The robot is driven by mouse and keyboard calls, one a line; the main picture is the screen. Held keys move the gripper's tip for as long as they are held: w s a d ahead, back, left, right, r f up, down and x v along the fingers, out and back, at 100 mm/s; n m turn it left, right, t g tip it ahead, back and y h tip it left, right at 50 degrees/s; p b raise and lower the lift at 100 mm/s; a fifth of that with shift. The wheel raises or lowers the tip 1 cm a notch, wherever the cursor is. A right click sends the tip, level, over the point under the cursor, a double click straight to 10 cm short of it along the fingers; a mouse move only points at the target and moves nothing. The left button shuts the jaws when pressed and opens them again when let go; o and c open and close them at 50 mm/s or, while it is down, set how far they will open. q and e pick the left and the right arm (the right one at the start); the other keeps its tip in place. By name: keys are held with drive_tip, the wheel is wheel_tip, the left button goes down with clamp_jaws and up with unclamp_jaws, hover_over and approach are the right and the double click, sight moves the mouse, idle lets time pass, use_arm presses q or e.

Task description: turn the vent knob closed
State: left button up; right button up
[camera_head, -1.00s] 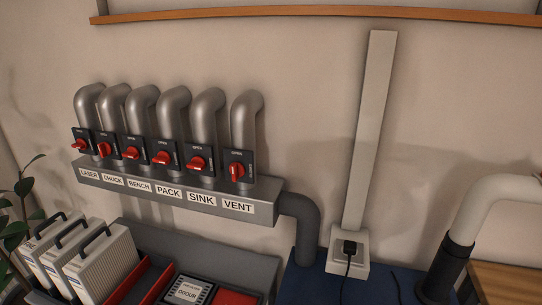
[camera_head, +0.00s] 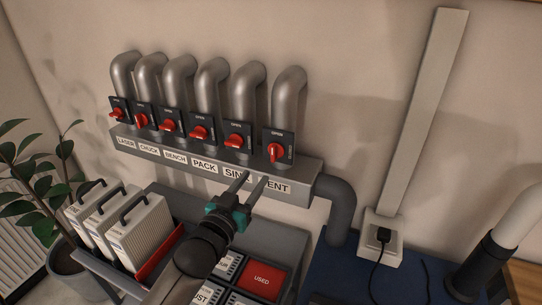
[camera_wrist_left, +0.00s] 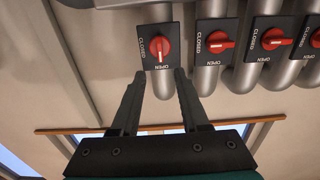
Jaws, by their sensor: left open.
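The vent knob (camera_head: 276,152) is a red handle on a black plate at the right end of the row, above the partly hidden VENT label. In the left wrist view it is the leftmost red knob (camera_wrist_left: 159,48), with its handle upright, in line with the OPEN mark; CLOSED is at the plate's left side. My left gripper (camera_head: 255,178) is open and empty, in front of the manifold's label strip, lower than the knob in the head view. In the left wrist view its fingertips (camera_wrist_left: 160,75) stand apart, just below the knob, not around it. My right gripper is not in view.
The sink knob (camera_head: 237,141) is close on the left, with several more knobs beyond. Grey pipes rise above the manifold (camera_head: 217,168). Below are white handled cases (camera_head: 143,230) and a red-lidded USED bin (camera_head: 262,280). A power socket (camera_head: 381,240) is at right.

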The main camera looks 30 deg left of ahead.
sight(272, 154)
use_arm(q)
drive_tip(key=w, duration=1)
drive_tip(key=shift+w+a, duration=0.3)
clamp_jaws()
